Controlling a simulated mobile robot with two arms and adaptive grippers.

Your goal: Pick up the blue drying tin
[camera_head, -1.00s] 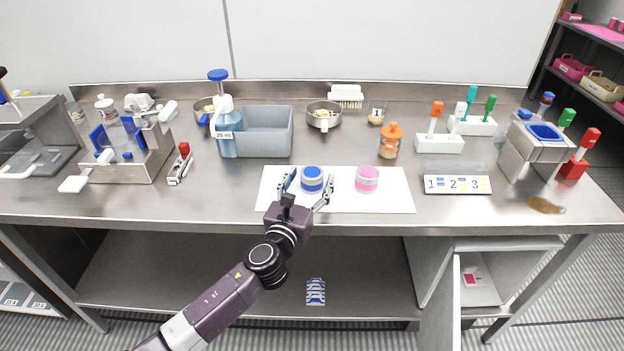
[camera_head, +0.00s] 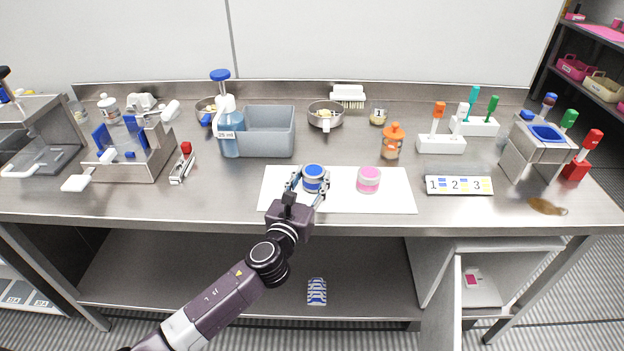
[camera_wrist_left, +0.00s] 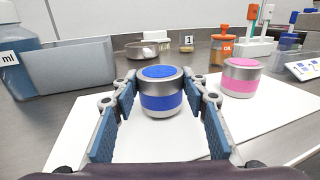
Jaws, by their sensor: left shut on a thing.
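The blue drying tin (camera_head: 313,178), silver with a blue lid and blue band, stands upright on the white mat (camera_head: 394,203). My left gripper (camera_head: 310,188) has its fingers on both sides of the tin and is shut on it. In the left wrist view the blue tin (camera_wrist_left: 161,93) stands between the blue finger pads (camera_wrist_left: 160,108), with its base on the mat. My right gripper is in neither view.
A pink tin (camera_head: 369,180) stands on the mat, right of the blue one. A grey bin (camera_head: 270,131) and blue pump bottle (camera_head: 228,126) stand behind left. An orange bottle (camera_head: 391,142) and numbered plate (camera_head: 459,186) are to the right.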

